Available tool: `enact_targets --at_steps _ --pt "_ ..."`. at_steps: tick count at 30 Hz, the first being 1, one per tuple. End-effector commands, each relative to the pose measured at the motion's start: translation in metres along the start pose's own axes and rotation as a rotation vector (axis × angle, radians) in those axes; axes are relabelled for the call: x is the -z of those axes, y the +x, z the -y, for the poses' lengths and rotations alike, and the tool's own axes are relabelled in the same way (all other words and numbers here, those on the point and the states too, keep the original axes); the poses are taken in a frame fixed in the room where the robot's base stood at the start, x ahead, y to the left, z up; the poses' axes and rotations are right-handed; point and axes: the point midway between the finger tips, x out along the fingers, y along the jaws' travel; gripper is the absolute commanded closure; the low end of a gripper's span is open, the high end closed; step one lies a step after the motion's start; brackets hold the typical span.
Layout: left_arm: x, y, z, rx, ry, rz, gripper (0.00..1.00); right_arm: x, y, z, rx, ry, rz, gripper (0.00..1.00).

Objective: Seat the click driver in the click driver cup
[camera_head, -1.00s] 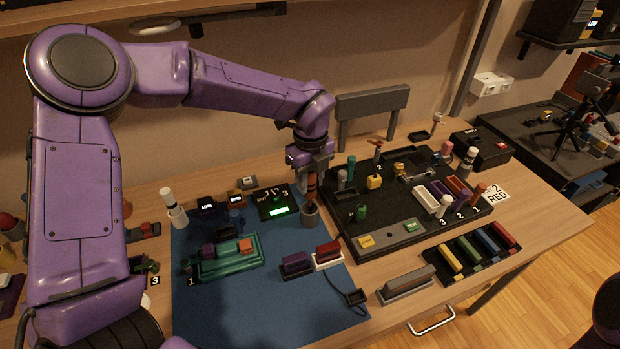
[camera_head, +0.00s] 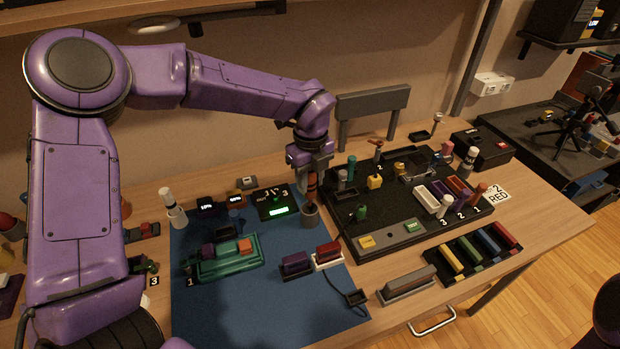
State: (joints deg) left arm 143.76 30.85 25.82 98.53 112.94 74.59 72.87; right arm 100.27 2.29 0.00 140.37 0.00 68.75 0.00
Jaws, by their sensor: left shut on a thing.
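The click driver (camera_head: 312,186) has a reddish-orange handle and stands about upright below my left gripper (camera_head: 311,173). My left gripper is shut on its upper part. My right gripper is not in view.
A black tray (camera_head: 407,232) with several parts stands just right of the cup. A green fixture (camera_head: 222,265) and purple and red blocks lie on the blue mat (camera_head: 230,310). The mat's front is clear.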

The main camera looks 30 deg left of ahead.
Motion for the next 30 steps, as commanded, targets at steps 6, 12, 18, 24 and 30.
enact_targets --at_steps 6,12,18,24,30 --pt "0.000 0.001 0.000 0.002 0.001 0.000 1.00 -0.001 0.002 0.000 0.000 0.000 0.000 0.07" --pt "0.000 0.000 0.000 0.001 0.001 0.001 1.00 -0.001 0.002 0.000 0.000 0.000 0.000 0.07" --pt "0.000 0.003 0.000 0.001 0.001 0.001 1.00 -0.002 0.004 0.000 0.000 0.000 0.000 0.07" --pt "0.000 0.008 0.000 0.001 0.001 0.000 1.00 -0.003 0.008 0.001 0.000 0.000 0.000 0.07" --pt "0.001 0.013 0.000 0.001 0.001 0.000 1.00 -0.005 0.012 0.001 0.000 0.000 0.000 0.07"
